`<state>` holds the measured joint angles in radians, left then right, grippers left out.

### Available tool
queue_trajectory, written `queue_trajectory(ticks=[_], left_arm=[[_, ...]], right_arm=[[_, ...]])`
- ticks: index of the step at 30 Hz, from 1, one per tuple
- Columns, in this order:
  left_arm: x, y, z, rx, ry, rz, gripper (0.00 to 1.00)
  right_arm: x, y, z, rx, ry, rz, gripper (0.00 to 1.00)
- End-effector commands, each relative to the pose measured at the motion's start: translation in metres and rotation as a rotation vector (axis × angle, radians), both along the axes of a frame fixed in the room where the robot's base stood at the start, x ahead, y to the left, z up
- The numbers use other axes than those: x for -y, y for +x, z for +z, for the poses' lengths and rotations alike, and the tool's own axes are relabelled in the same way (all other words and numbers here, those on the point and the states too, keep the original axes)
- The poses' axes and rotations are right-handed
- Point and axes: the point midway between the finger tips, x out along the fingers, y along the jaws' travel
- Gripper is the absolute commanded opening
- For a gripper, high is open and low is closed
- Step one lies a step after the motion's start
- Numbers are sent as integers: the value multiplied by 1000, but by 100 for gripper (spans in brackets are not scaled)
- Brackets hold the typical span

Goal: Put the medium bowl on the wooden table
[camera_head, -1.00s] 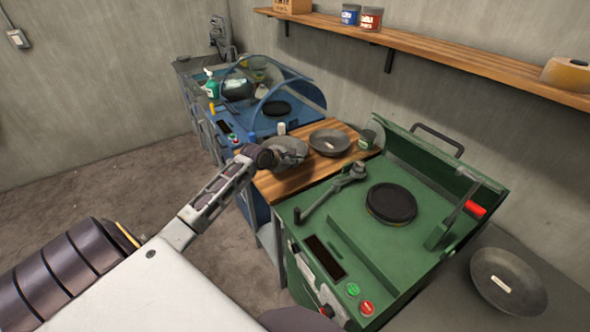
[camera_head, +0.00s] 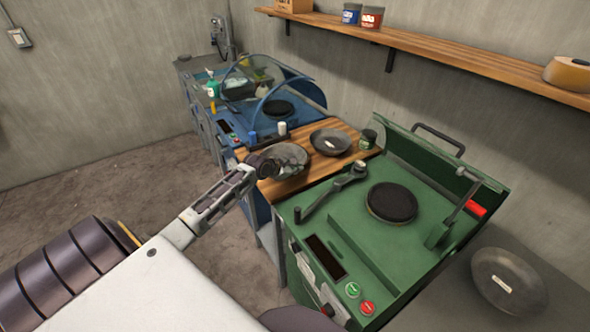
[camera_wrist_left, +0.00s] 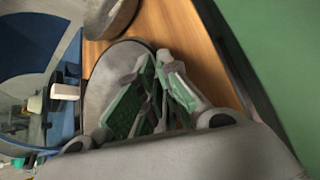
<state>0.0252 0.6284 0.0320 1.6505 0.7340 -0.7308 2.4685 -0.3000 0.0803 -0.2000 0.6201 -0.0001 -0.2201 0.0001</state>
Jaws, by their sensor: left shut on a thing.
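My left gripper (camera_head: 272,165) reaches in from the left over the wooden table (camera_head: 293,184) and is shut on a grey bowl (camera_head: 291,154). The held bowl is at the table's left part; I cannot tell whether it touches the wood. It also shows in the left wrist view (camera_wrist_left: 104,82), partly behind the green-padded fingers (camera_wrist_left: 152,95). A smaller-looking dark bowl (camera_head: 330,142) stands on the table to its right. Another bowl (camera_head: 508,282) with a pale label lies on the grey counter at the lower right. I cannot tell for sure which is the medium one.
A green machine (camera_head: 350,235) with a black round plate and raised lid stands right of the table. A blue machine (camera_head: 265,120) stands behind left. A small green jar (camera_head: 367,139) is at the table's far right edge. A shelf (camera_head: 440,55) runs along the wall.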

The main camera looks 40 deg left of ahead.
Motion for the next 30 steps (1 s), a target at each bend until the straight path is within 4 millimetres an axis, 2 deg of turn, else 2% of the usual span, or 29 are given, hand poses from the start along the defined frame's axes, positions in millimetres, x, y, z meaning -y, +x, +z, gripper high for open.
queue_trajectory(ticks=[3, 4, 9, 22, 30], left_arm=[[0, 0, 0, 0, 0, 0, 0], [0, 0, -1, -1, -1, 0, 7], [0, 0, 0, -1, -1, 0, 28], [0, -2, 1, -1, -1, 0, 28], [-1, -13, 8, -1, -2, 0, 28]], right_arm=[[-1, 0, 0, 0, 0, 0, 0], [-1, 0, 0, 0, 1, 0, 0], [-1, 0, 0, 0, 1, 0, 0], [-1, 0, 0, 0, 1, 0, 0], [-1, 0, 1, 0, 1, 0, 0]])
